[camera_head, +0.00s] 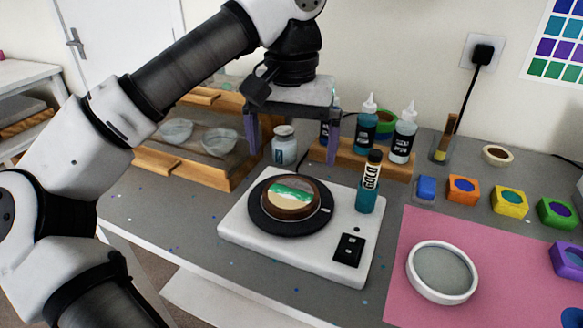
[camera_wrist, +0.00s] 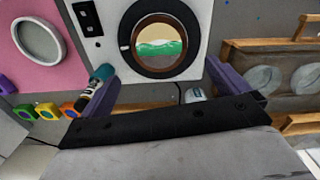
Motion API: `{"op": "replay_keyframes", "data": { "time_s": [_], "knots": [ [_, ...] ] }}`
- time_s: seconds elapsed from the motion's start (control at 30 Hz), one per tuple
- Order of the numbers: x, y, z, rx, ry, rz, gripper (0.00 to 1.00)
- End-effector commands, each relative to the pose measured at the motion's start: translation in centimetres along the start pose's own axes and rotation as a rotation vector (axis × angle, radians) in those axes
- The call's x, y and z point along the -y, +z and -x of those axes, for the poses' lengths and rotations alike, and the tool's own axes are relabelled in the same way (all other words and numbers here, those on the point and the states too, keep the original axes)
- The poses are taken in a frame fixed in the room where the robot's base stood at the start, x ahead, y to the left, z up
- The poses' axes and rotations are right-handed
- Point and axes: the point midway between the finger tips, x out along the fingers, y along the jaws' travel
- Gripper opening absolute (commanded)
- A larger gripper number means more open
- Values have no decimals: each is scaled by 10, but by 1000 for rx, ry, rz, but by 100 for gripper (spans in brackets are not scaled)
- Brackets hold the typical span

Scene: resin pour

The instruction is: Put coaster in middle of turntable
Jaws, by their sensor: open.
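The coaster (camera_head: 292,197), a round disc with a brown rim and a green, white and cream face, lies flat on the black turntable (camera_head: 262,222). It looks close to the turntable's middle, with black showing around it. In the wrist view the coaster (camera_wrist: 158,45) shows above the jaws, and the turntable (camera_wrist: 126,38) is partly cut off by the top edge. My gripper (camera_head: 292,155) is open and empty, fingers pointing down, above and behind the coaster and apart from it. The gripper (camera_wrist: 163,82) also shows in the wrist view.
A jar (camera_head: 284,148) and a wooden rack of bottles (camera_head: 355,155) stand behind. A pink mat (camera_head: 405,290) with a white-rimmed round dish (camera_head: 441,273) and several coloured pots lie right.

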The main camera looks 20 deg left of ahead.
Motion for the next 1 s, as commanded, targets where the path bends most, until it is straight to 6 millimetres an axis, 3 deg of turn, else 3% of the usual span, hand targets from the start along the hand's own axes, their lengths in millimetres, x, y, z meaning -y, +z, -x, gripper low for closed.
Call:
{"op": "replay_keyframes", "data": {
  "time_s": [0.1, 0.3, 1.0],
  "knots": [
    [0, 0, 24, -1, -3, 3, 100],
    [0, 0, 42, 0, -2, 2, 100],
    [0, 0, 44, 0, -1, 1, 100]
  ]
}}
